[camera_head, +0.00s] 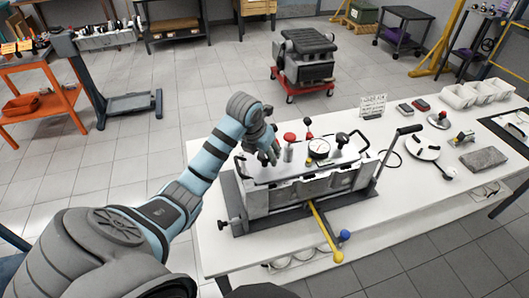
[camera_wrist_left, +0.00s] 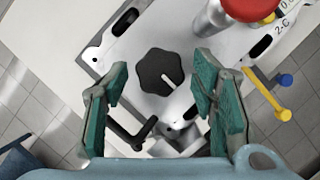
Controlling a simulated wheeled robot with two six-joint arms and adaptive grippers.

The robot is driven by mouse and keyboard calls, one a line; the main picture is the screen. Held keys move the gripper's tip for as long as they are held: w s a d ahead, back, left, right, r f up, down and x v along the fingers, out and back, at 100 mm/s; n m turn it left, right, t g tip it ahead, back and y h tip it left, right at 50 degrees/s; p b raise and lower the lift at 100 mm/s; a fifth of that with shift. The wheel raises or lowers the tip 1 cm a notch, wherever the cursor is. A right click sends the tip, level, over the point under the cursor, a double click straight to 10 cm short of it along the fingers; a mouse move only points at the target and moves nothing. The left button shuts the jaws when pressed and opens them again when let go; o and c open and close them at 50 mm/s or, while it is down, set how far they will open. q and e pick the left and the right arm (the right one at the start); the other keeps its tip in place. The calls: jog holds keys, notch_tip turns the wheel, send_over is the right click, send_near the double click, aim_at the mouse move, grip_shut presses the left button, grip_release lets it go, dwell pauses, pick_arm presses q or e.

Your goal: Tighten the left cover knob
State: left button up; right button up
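The left cover knob (camera_wrist_left: 160,72) is black and lobed, with a pale mark across it, on the light grey cover (camera_wrist_left: 112,48) in the left wrist view. My left gripper (camera_wrist_left: 158,80) is open, with one green-padded finger on each side of the knob and a visible gap to both. In the head view my left gripper (camera_head: 269,150) is over the left end of the engine block (camera_head: 300,192) and hides the left knob there. A second black knob (camera_head: 342,138) stands at the cover's right end. My right gripper is not in view.
A red-topped part (camera_wrist_left: 250,8) stands close to the left knob, and a round gauge (camera_head: 318,148) sits farther right. The white table (camera_head: 420,205) is clear at front right.

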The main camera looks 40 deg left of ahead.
pick_arm(q)
jog(key=shift+s+r, duration=0.1)
jog(key=shift+s, duration=0.05)
jog(key=c, duration=0.9)
